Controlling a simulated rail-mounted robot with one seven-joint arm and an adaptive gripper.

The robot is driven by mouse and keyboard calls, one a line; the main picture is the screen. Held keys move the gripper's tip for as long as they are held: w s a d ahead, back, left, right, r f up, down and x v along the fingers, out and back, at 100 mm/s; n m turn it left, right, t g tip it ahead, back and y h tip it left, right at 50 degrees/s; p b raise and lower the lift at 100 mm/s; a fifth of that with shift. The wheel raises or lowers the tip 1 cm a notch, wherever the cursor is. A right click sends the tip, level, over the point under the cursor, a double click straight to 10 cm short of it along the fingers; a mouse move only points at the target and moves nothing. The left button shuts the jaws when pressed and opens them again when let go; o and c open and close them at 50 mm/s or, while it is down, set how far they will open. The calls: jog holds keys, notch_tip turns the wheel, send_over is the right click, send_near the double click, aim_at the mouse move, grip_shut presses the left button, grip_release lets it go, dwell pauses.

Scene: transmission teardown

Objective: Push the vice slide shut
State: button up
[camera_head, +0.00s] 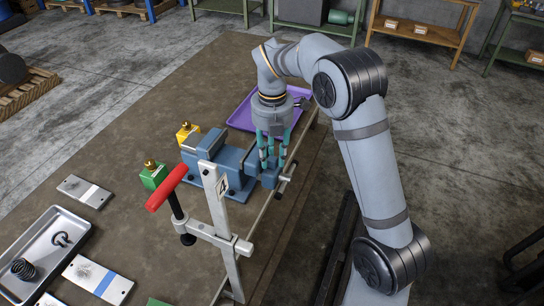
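The blue vice (234,160) stands near the right edge of the brown-topped bench. A smaller blue block at its right end (268,179) looks like the slide, with a grey bar (285,178) sticking out to the right. My gripper (272,163) points down over this right end, its teal fingers right by the block. I cannot tell whether the fingers touch it or are closed together. The gap between the vice jaws is not clear from here, partly hidden by the fingers and a clamp.
A steel clamp (221,215) with a red handle (167,188) stands in front of the vice. Green (153,176) and yellow (187,132) blocks with brass tops sit to its left. A purple tray (239,118) lies behind. A grey parts tray (28,248) is at front left.

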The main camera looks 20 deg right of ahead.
jog(key=shift+f, duration=0.3)
jog(key=shift+c, duration=0.5)
grip_shut()
